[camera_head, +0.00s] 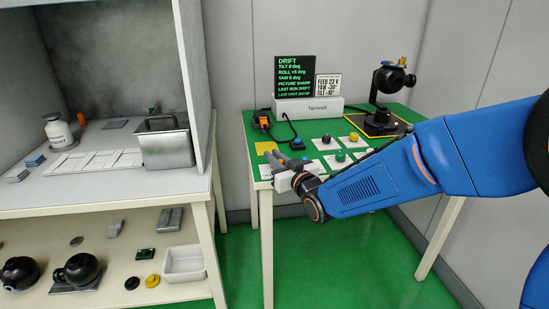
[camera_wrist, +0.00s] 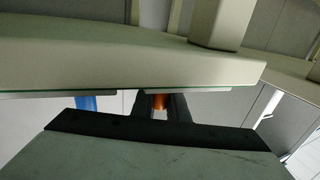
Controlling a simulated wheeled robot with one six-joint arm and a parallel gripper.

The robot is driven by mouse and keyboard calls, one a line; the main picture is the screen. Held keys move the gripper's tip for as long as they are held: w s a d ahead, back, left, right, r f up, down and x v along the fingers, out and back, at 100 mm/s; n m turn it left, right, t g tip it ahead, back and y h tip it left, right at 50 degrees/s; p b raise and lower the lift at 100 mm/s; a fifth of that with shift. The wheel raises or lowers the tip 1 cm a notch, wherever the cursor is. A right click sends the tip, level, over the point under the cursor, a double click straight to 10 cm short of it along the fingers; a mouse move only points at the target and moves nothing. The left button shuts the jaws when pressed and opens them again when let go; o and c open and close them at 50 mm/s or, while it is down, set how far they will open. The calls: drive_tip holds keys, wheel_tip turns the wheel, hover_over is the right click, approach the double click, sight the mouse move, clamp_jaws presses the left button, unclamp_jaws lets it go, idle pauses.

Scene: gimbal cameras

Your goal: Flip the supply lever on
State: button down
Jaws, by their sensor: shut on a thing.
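The green-topped bench (camera_head: 300,128) stands in the middle right of the head view. My gripper (camera_head: 273,157) is low over its front left corner, by a white plate and a yellow patch. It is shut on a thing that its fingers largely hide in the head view. I cannot make out the supply lever for certain. In the wrist view, a pale slab fills the upper part, and a small orange part (camera_wrist: 160,102) shows between dark pieces below it. A white unit marked "Tacnvolt" (camera_head: 308,107) stands at the bench's back.
A black gimbal camera (camera_head: 392,80) stands at the back right of the bench. Round knobs on white plates, a blue part (camera_head: 297,144) and an orange device (camera_head: 262,120) sit near my gripper. A dark display stands behind. A shelf unit is at left.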

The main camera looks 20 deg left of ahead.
idle(0.3)
drive_tip(key=c, duration=1.7)
unclamp_jaws()
drive_tip(key=shift+c, duration=0.2)
drive_tip(key=v, duration=1.7)
drive_tip(key=shift+d, duration=0.2)
drive_tip(key=shift+s, duration=0.1)
